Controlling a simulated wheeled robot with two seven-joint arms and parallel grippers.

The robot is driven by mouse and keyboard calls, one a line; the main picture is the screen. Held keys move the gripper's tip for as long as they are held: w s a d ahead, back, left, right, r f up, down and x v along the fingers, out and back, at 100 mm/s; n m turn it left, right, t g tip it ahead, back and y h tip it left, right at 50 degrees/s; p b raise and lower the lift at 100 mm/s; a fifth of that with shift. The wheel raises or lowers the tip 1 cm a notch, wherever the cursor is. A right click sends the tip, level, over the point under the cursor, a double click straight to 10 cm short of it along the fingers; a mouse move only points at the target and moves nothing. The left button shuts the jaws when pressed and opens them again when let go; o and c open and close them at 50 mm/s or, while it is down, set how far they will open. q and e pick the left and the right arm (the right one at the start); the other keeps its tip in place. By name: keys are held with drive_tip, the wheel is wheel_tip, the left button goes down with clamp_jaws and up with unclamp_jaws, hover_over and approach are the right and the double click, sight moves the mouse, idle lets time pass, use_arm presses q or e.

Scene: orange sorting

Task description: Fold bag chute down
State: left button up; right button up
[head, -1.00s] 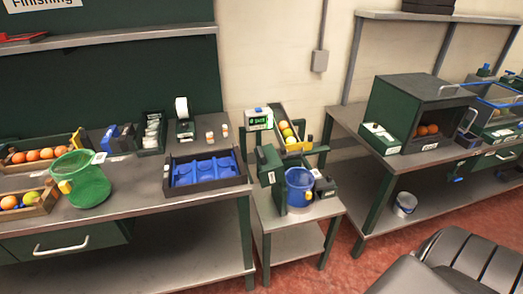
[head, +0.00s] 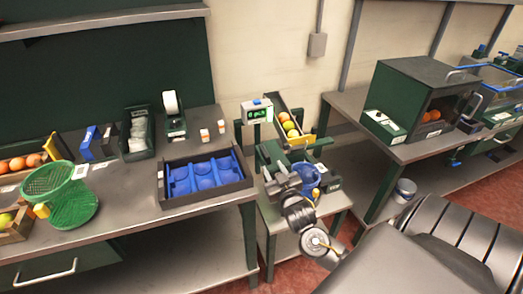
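The green sorting machine (head: 268,153) stands on the small middle table. A yellow-edged chute (head: 297,141) with several oranges and yellow-green fruits slopes at its back. A blue round container (head: 308,176) sits at the machine's front, partly hidden by my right arm. I cannot tell for sure which part is the bag chute. My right gripper (head: 280,176) is at the machine's front, just left of the blue container. Its fingers are too small and dark to tell whether they are open or touching anything. My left gripper is not in view.
A blue-lined tray (head: 248,183) lies on the left bench, close to the machine. A green mesh basket (head: 75,208) stands farther left. A dark green box (head: 419,95) with oranges stands on the right bench. The small table's lower shelf looks clear.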

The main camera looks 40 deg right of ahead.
sight(264, 151)
drive_tip(key=p+x, duration=0.1)
drive_tip(key=x, duration=0.7)
drive_tip(key=shift+w+d+r+p, duration=0.1)
drive_tip(key=shift+w+p, duration=0.05)
drive_tip(key=shift+p, duration=0.25)
drive_tip(key=shift+x, duration=0.9)
clamp_jaws()
